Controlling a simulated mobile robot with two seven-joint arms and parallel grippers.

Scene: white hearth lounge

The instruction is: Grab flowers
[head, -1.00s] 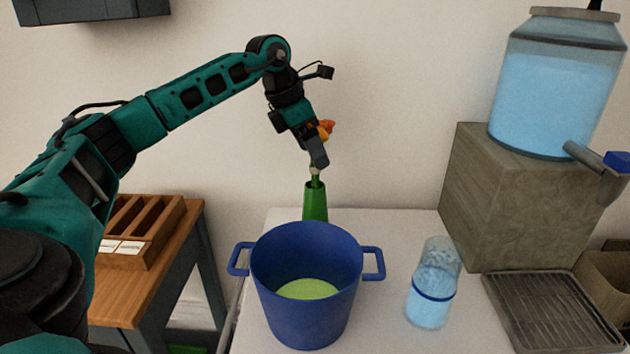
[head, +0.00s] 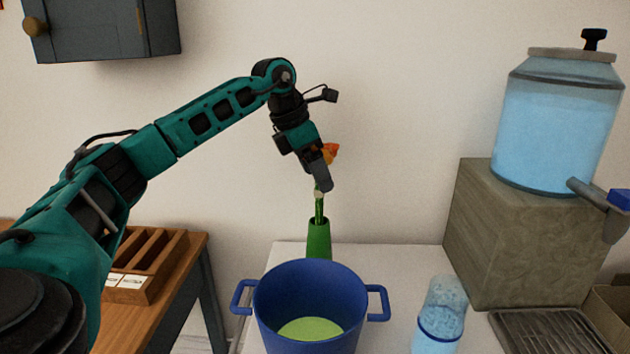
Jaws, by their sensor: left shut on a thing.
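The flowers (head: 331,152) show as a small orange bloom beside the fingers, with green stems (head: 319,208) running down below them. My left gripper (head: 321,189) points down and is shut on the flowers, partly hiding them. The lower stem ends are at the mouth of a narrow green vase (head: 319,239). The vase stands upright on the white table behind a blue pot. My right gripper is not in view.
The blue pot (head: 309,290) with two handles and a light green inside stands in front of the vase. A glass (head: 439,318) is to its right. A drink dispenser (head: 556,120) sits on a stone block (head: 520,235). A wooden organiser (head: 150,260) is on the left table.

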